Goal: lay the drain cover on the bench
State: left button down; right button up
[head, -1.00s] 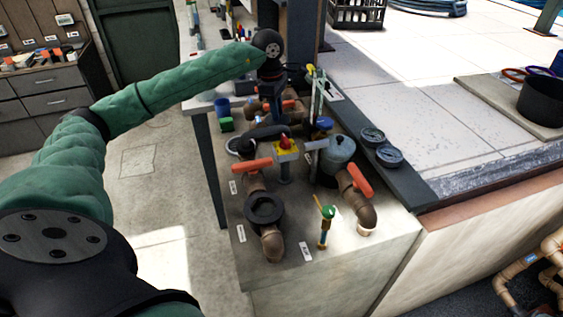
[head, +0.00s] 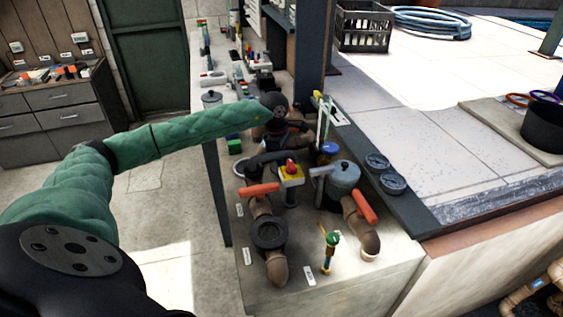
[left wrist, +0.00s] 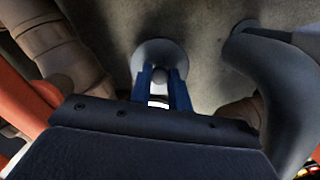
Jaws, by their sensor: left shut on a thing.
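My left gripper (head: 270,146) points down among the pipes on the concrete bench (head: 345,270), and its fingertips are mostly hidden by pipework in the head view. In the left wrist view its two blue fingers (left wrist: 161,80) are shut on a small pale knob-like part. A round grey disc, seemingly the drain cover (left wrist: 158,52), shows just beyond the fingertips against the concrete. I cannot tell whether the disc touches the surface. My right gripper is not in view.
Around the gripper stand a red-handled pipe (head: 262,205), a yellow box with red button (head: 291,174), a grey canister (head: 343,178) and a small green-topped valve (head: 331,240). The front right corner of the concrete is clear.

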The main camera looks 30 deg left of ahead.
pick_arm(q)
jog(key=shift+f+p, duration=0.35)
jog(key=shift+f, duration=0.8)
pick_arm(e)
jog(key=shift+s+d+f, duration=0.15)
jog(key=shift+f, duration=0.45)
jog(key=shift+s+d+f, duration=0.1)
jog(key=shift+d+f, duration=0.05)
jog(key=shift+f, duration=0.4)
pick_arm(q)
jog(key=shift+f, duration=0.15)
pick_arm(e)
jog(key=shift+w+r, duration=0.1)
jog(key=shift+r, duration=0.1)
pick_arm(q)
jog(key=c, duration=1.3)
grip_release()
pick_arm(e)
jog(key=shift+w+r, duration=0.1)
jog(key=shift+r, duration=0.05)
